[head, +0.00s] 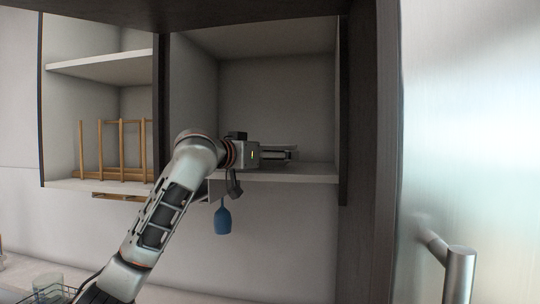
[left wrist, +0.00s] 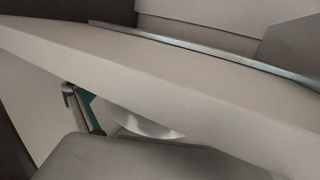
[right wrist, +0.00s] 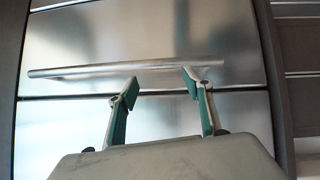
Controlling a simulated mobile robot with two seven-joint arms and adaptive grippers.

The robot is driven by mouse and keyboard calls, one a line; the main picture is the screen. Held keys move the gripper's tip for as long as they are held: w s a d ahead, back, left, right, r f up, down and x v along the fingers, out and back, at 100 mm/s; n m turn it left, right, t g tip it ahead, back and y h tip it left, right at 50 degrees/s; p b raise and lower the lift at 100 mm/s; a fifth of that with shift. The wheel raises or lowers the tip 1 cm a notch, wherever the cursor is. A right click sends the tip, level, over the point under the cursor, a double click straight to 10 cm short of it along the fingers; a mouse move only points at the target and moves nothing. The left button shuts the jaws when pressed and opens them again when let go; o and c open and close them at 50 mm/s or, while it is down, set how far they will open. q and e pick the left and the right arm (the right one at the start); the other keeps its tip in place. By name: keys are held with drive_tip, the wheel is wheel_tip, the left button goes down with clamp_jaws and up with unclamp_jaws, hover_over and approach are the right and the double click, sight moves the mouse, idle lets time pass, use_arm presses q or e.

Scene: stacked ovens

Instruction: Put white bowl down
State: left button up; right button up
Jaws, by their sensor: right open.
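In the head view my left arm reaches up to the open cabinet, and my left gripper (head: 290,153) lies level just above the shelf board (head: 310,178). In the left wrist view a pale board crosses the picture. Below it one green-padded finger shows, with a pale, round-edged piece (left wrist: 145,122) beside it that may be the white bowl. The board hides the rest, so I cannot tell whether the finger touches it. No bowl is clear in the head view. My right gripper (right wrist: 158,90) is open and empty before a steel front with a bar handle (right wrist: 130,69).
A dark upright divides the cabinet; a wooden rack (head: 123,150) stands in its left compartment. A blue utensil (head: 222,218) hangs below the cabinet. A steel door with a thick handle (head: 459,275) stands at the right. A glass (head: 48,284) stands at the lower left.

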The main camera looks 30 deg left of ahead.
use_arm(q)
drive_tip(key=shift+r, duration=0.1)
drive_tip(key=shift+s, duration=0.1)
drive_tip(key=s, duration=0.3)
drive_tip(key=s+a+b, duration=0.1)
drive_tip(key=s, duration=0.3)
drive_tip(key=s+b, duration=0.1)
drive_tip(key=s, duration=0.2)
drive_tip(key=shift+s+a+r, duration=0.15)
drive_tip(key=shift+a+r, duration=0.15)
drive_tip(key=shift+r, duration=0.05)
drive_tip(key=shift+s, duration=0.7)
use_arm(e)
drive_tip(key=shift+w+a+r+y, duration=0.15)
drive_tip(key=shift+w+a+y, duration=0.1)
drive_tip(key=shift+a, duration=0.35)
drive_tip(key=shift+w+a+r+y, duration=0.15)
drive_tip(key=shift+w+a, duration=0.1)
drive_tip(key=shift+a, duration=0.35)
drive_tip(key=shift+d+t, duration=0.15)
drive_tip(key=shift+t, duration=0.15)
